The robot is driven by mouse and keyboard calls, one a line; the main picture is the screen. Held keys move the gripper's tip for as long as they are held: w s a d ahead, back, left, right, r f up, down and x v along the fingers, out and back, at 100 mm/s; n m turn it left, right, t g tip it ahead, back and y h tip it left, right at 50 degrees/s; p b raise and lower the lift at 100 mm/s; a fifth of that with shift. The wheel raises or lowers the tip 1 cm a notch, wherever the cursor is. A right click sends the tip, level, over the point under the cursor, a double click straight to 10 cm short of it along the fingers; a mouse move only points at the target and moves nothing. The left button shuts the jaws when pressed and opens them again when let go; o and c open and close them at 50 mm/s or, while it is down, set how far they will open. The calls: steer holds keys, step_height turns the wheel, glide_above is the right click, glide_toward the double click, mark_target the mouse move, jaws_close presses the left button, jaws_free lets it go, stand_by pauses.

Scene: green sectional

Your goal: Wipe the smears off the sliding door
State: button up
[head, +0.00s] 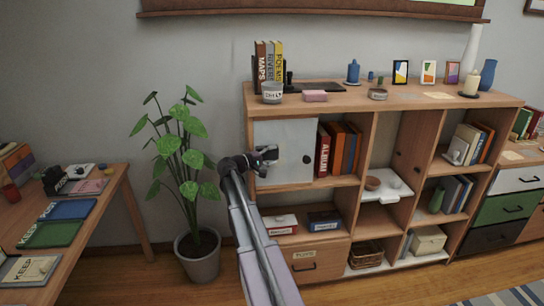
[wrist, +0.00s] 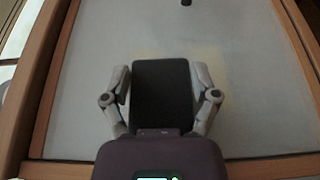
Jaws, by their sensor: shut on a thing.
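The white sliding door (head: 285,140) covers the upper left bay of the wooden bookcase and has a dark round knob at its right. It fills most of the wrist view (wrist: 245,115), with a knob at the top. A faint yellowish smear (wrist: 208,62) shows on it, just right of the black pad; its outline is unclear. My gripper (head: 266,154) is shut on the black pad (wrist: 161,90), with one finger on each side. The pad is in front of the door's left part; I cannot tell whether it touches. The pad and gripper hide part of the door.
A potted plant (head: 185,150) stands close left of my arm. The bookcase top (head: 350,100) holds books, a tin, a pink block (head: 315,96), frames and vases. A wooden desk (head: 105,210) with books is at the left. Bare floor shows in front.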

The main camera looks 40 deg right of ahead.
steer(key=shift+s+d, duration=0.55)
steer(key=shift+d, duration=0.3)
steer(key=shift+s+d, duration=0.5)
steer(key=shift+d, duration=0.35)
steer(key=shift+s+d, duration=0.55)
steer(key=shift+d, duration=0.3)
steer(key=shift+s+d, duration=0.5)
steer(key=shift+d, duration=0.35)
steer(key=shift+s, duration=0.1)
steer(key=shift+s+a, duration=0.55)
steer(key=shift+s, duration=0.3)
steer(key=shift+s+a, duration=0.5)
steer(key=shift+s, duration=0.3)
steer(key=shift+s+a, duration=0.55)
steer(key=shift+s, duration=0.3)
steer(key=shift+s, duration=0.1)
steer(key=shift+s+a, duration=0.4)
steer(key=shift+s, duration=0.2)
steer(key=shift+s+a, duration=0.4)
steer(key=shift+s, duration=0.2)
steer(key=shift+r, duration=0.1)
step_height(320, 180, up, 13)
steer(key=p, duration=1.3)
